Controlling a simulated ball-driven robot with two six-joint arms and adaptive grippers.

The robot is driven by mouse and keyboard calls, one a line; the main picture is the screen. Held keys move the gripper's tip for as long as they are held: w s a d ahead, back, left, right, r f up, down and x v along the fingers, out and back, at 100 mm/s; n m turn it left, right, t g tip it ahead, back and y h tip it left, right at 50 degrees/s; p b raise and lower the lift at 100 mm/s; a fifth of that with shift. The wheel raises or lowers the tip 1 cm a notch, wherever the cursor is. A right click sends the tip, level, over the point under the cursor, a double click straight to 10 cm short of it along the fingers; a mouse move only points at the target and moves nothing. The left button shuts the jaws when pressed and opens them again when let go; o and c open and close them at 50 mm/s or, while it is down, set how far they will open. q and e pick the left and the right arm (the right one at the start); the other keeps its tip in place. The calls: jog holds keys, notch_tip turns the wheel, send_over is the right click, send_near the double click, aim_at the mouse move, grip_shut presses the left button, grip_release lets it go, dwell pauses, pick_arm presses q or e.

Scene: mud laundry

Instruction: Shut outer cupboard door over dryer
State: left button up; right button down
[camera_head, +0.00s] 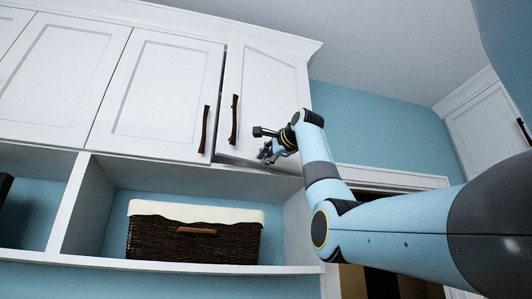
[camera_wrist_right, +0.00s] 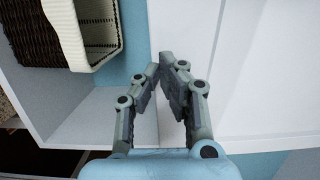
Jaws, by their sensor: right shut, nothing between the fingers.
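The outer cupboard door (camera_head: 272,85) is the rightmost white panelled door of the upper row. It stands slightly ajar, with a dark gap along its left edge and its dark handle (camera_head: 234,120) near that edge. My right gripper (camera_head: 264,153) is at the door's lower part, right of the handle. In the right wrist view, my right gripper (camera_wrist_right: 172,65) has its fingertips together with nothing between them, and a white panelled surface (camera_wrist_right: 265,65) fills the right side. I cannot tell whether the fingers touch the door. My left gripper is not in view. The dryer is not visible.
The neighbouring cupboard door (camera_head: 155,90) is flush, with a dark handle (camera_head: 203,130). Below is an open white shelf (camera_head: 180,267) holding a dark wicker basket (camera_head: 190,243) with a cream liner. Another white cupboard (camera_head: 490,125) hangs at far right. Blue wall lies between.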

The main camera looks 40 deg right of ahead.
aim_at(257, 163)
jog(key=w+m+h, duration=0.1)
jog(key=w+d+m+g+h, duration=0.1)
jog(key=w+h, duration=0.1)
jog(key=w+m+h, duration=0.1)
jog(key=w, duration=0.1)
jog(key=shift+w+d+r+g, duration=0.1)
jog(key=shift+w+d+g, duration=0.15)
jog(key=shift+g, duration=0.15)
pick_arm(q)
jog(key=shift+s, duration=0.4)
pick_arm(e)
jog(key=shift+h, duration=0.3)
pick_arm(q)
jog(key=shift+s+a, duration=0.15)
pick_arm(e)
jog(key=shift+d+f, duration=0.1)
jog(key=shift+f, duration=0.1)
